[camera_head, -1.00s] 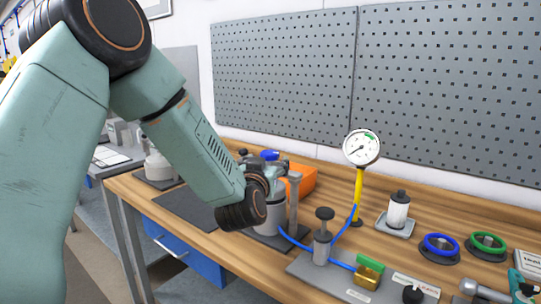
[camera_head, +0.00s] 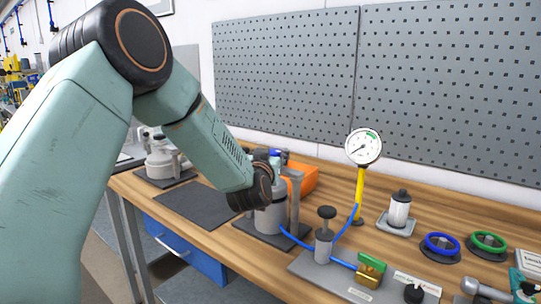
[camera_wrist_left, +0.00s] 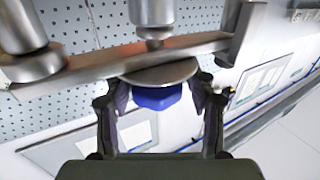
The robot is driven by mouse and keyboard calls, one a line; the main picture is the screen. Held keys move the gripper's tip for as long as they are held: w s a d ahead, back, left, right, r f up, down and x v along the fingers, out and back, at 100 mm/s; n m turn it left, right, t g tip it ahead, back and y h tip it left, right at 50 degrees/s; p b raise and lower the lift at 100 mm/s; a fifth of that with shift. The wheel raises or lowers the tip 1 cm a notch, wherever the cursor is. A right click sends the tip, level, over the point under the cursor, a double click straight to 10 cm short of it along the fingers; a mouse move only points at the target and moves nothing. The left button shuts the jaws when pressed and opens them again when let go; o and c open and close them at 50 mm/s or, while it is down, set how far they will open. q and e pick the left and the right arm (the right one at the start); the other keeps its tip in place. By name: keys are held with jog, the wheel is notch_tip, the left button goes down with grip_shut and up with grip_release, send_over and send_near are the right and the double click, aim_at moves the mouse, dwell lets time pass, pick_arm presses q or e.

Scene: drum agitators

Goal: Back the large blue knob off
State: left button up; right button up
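The blue knob (camera_wrist_left: 155,97) shows in the left wrist view below a round metal disc (camera_wrist_left: 160,73). In the head view a small patch of the blue knob (camera_head: 275,152) shows at the top of a grey drum stand (camera_head: 270,218). My left wrist covers most of the gripper and the stand's top there. My right gripper is not in view.
An orange bin (camera_head: 303,178) stands behind the drum. A gauge (camera_head: 363,147) on a yellow post, a blue hose (camera_head: 296,237) and a small pump (camera_head: 324,247) stand to the right. Blue (camera_head: 440,245) and green (camera_head: 488,243) rings lie farther right. A dark mat (camera_head: 200,203) is bare.

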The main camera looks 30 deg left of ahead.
pick_arm(q)
jog(key=shift+d+r, duration=0.1)
jog(key=shift+d, duration=0.15)
jog(key=shift+c, duration=1.4)
jog(key=c, duration=0.5)
jog(key=shift+r+n+y, duration=0.15)
jog(key=shift+n+y, duration=0.25)
jog(key=shift+y, duration=0.1)
jog(key=n+g+y+p, duration=0.3)
jog(key=y, duration=0.1)
jog(key=shift+d+r, duration=0.1)
jog(key=n+g+y+p, duration=0.1)
jog(key=n+g+y, duration=0.2)
jog(key=g, duration=0.1)
jog(key=shift+n+y, duration=0.3)
jog(key=shift+n, duration=0.1)
jog(key=n+g+y, duration=0.1)
jog(key=g, duration=0.1)
jog(key=shift+g, duration=0.3)
jog(key=shift+f+n+g+y, duration=0.25)
jog(key=shift+n+g+y, duration=0.15)
jog(key=shift+n+g, duration=0.45)
jog(key=shift+n+g+y+b, duration=0.35)
jog(key=shift+n+g, duration=0.4)
jog(key=shift+g, duration=0.5)
jog(key=shift+a+r+n+g+b, duration=0.2)
jog(key=shift+n+g+b, duration=0.15)
jog(key=shift+g, duration=0.25)
